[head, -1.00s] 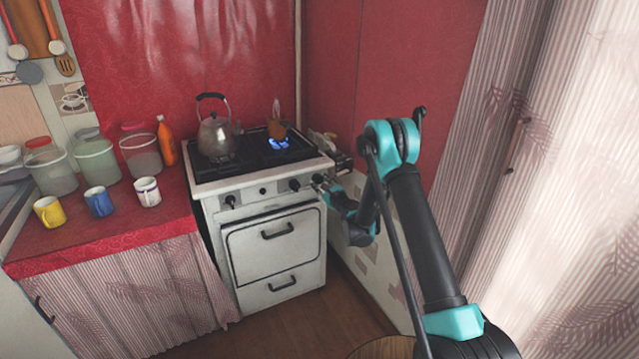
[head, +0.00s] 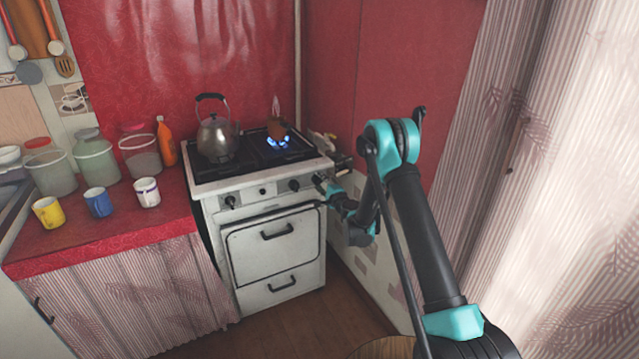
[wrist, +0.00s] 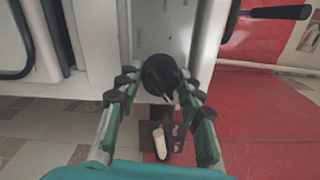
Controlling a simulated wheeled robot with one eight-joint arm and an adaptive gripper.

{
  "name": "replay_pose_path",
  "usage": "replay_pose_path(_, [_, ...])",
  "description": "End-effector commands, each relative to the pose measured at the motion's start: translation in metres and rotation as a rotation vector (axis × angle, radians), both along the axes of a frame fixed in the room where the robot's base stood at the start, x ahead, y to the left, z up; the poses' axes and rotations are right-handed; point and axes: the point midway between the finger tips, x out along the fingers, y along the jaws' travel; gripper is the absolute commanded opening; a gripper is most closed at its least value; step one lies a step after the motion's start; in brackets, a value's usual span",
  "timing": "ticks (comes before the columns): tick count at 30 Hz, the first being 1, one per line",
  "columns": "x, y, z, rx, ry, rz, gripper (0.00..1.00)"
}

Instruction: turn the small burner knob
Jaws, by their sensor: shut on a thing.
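The knob (wrist: 160,76) is round and black, on the white front panel of the stove (head: 262,192), at the panel's right end. My gripper (wrist: 158,88) is shut on it, with one finger at each side of the knob in the wrist view. In the head view my gripper (head: 323,182) is at the panel's right end and largely covers this knob. Two more black knobs (head: 230,202) (head: 295,185) show to its left.
A metal kettle (head: 214,136) stands on the stove's left side. The oven handle (head: 277,232) sticks out below the panel. A red counter (head: 110,228) with mugs and jars is at left; a red wall (head: 390,60) stands close on the right.

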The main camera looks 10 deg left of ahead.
Motion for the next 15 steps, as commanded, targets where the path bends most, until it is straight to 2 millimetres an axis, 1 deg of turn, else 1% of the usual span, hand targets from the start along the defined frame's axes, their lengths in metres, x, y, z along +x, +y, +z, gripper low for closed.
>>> replay_pose_path(15, [-0.0014,0.0005,0.0005,-0.406,-0.274,0.002,0.08])
